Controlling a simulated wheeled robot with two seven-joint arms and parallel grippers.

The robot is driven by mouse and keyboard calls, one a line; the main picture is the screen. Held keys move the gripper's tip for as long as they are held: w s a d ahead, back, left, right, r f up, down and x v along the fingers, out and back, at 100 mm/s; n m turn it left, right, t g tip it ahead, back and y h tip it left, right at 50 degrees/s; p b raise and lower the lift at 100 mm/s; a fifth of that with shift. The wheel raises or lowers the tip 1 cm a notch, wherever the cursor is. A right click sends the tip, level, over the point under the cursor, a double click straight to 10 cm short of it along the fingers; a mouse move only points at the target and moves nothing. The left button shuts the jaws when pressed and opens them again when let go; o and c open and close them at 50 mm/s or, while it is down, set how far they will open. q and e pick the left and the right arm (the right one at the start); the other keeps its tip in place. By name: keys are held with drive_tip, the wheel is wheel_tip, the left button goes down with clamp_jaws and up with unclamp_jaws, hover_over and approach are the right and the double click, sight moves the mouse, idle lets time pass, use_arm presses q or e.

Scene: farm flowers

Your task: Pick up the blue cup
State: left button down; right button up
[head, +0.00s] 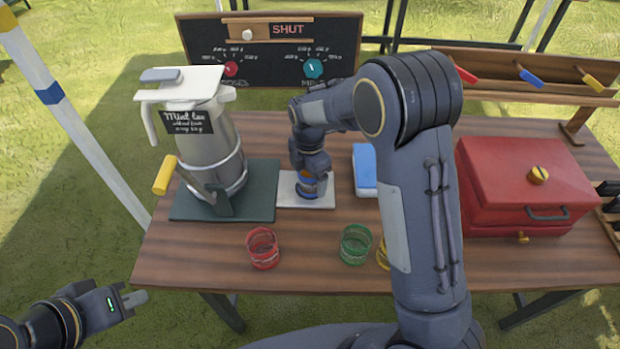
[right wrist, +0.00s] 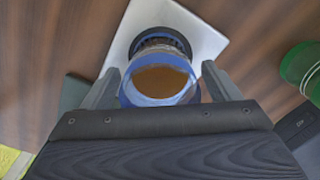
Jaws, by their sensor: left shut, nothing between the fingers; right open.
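The blue cup (head: 308,185) stands on a white square pad (head: 292,201) beside the metal jug and holds brown liquid. In the right wrist view the blue cup (right wrist: 160,84) sits between the two fingers, its rim facing the camera, on the pad (right wrist: 203,38). My right gripper (right wrist: 158,88) is open with a finger on each side of the cup; I cannot tell whether they touch it. In the head view my right gripper (head: 308,180) is over the cup and partly hides it. My left gripper (head: 138,298) is shut and empty, off the table's front left edge.
A metal jug (head: 210,140) with a yellow-handled lever stands on a dark green mat (head: 255,190). Red (head: 263,247) and green (head: 355,244) cups stand in front, with a yellow one partly hidden by my arm. A blue-topped block (head: 365,165) and red box (head: 520,180) are to the right.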

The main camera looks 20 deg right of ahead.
drive_tip(key=shift+f, duration=0.85)
drive_tip(key=shift+c, duration=0.4)
drive_tip(key=c, duration=1.1)
drive_tip(key=shift+r, duration=0.15)
